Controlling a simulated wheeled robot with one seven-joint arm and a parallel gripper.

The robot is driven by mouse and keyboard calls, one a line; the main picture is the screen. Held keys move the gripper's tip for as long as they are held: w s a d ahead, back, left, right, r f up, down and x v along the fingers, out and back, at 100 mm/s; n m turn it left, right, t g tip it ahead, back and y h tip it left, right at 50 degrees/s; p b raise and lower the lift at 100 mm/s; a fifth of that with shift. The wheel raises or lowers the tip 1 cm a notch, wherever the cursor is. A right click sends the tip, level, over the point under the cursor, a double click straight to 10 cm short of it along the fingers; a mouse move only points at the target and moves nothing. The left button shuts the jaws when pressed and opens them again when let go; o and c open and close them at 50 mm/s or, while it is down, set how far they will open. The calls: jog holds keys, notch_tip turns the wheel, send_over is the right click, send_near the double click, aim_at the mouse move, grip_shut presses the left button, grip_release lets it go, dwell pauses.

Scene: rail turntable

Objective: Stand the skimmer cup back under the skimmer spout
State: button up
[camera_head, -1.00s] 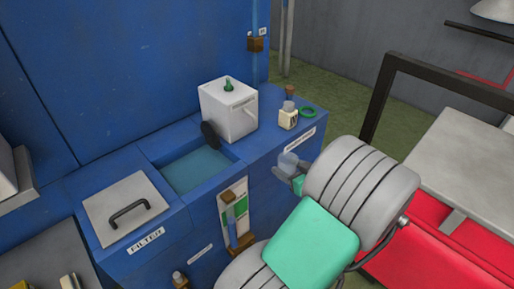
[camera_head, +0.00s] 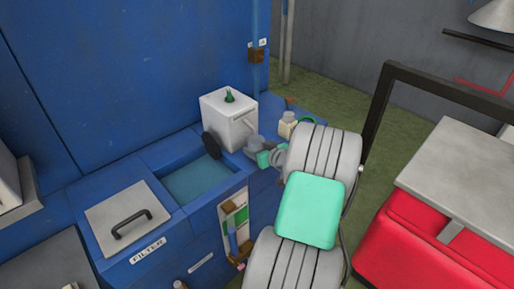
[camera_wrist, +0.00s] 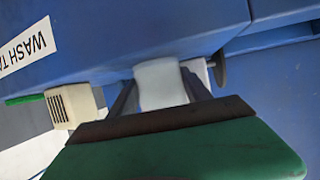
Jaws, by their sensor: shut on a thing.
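The skimmer is a white box (camera_head: 229,120) with a green knob on top, standing on the blue tank's back rim. Its short spout (camera_head: 248,123) sticks out on the right side. My gripper (camera_head: 263,154) is at the tank's front right edge, just below and right of the spout. It is shut on the pale translucent skimmer cup (camera_wrist: 160,84), which shows between both fingers in the wrist view. In the head view the cup (camera_head: 254,143) looks small and greyish, close to the spout. I cannot tell whether its base touches the tank top.
A small cream-labelled bottle (camera_head: 287,126) and a green ring (camera_head: 307,121) are close to my wrist, partly hidden by it. The open water basin (camera_head: 198,181) and the filter lid (camera_head: 127,217) lie left. A dark disc (camera_head: 211,146) hangs beside the skimmer.

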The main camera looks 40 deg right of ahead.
jog(key=shift+s+f, duration=0.15)
jog(key=o, duration=1.3)
